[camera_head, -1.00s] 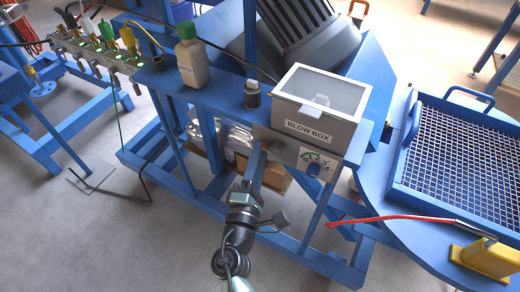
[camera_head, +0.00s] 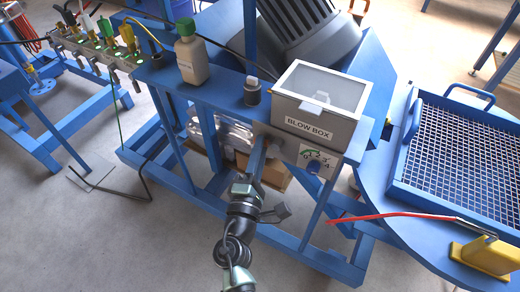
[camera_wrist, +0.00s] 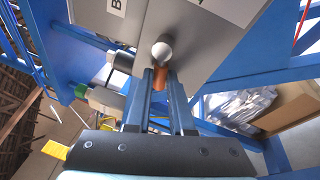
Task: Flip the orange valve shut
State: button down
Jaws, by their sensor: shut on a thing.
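The orange valve (camera_wrist: 160,84) shows in the wrist view as a small orange handle between my two fingers. It sits just below a pale round pipe end (camera_wrist: 162,51) under the grey box. My gripper (camera_wrist: 161,92) is shut on the orange handle, with a finger on either side. In the head view my gripper (camera_head: 259,155) reaches up to the lower left of the blow box (camera_head: 318,104). The valve is hidden there behind my gripper and the box's lower edge.
A white bottle with a green cap (camera_head: 191,60) and a dark capped container (camera_head: 252,92) stand on the blue shelf. A cardboard box (camera_head: 272,172) lies below.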

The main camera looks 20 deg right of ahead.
jog(key=shift+a+r+m+h+b, duration=0.1)
jog(key=shift+r+m+h+b, duration=0.15)
jog(key=shift+m+b, duration=0.85)
jog(key=shift+r+m+h+b, duration=0.2)
jog(key=shift+m+b, duration=0.4)
jog(key=shift+b, duration=1)
jog(key=shift+w, duration=0.1)
jog(key=c, duration=1.1)
grip_release()
jog(key=b+v, duration=0.1)
jog(key=v, duration=0.5)
jog(key=b+v, duration=0.1)
jog(key=v, duration=0.6)
jog(key=shift+f, duration=0.25)
